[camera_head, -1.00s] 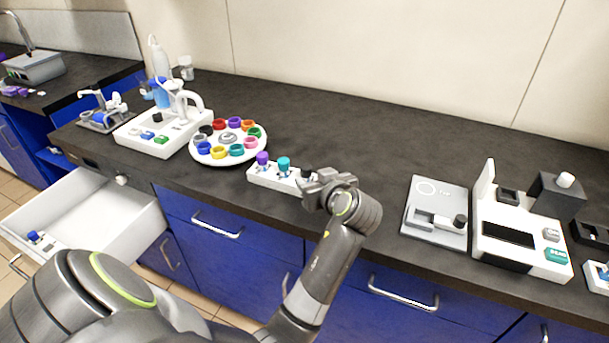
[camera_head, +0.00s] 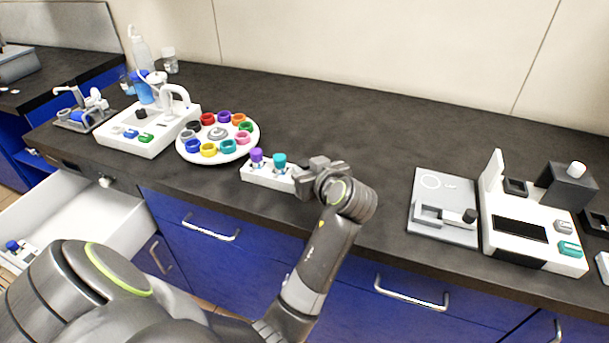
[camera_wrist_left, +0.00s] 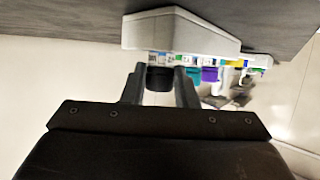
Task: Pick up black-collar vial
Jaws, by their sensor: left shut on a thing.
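The white vial rack (camera_head: 262,174) stands near the front edge of the counter, with a purple-collar vial (camera_head: 257,157) and a teal-collar vial (camera_head: 280,162) in it. My left gripper (camera_head: 313,178) is at the rack's right end and hides that end in the head view. In the left wrist view the black-collar vial (camera_wrist_left: 159,79) shows between the two fingers, and the left gripper (camera_wrist_left: 160,88) is shut on it. The rack's pale body (camera_wrist_left: 180,32) lies just beyond. Whether the vial still sits in its slot I cannot tell. My right gripper is out of view.
A round carousel (camera_head: 217,135) of coloured rings stands left of the rack, beside a white device (camera_head: 150,135). A grey plate device (camera_head: 442,205) and a white instrument (camera_head: 520,230) stand to the right. An open drawer (camera_head: 90,215) juts out at left. The counter behind the rack is clear.

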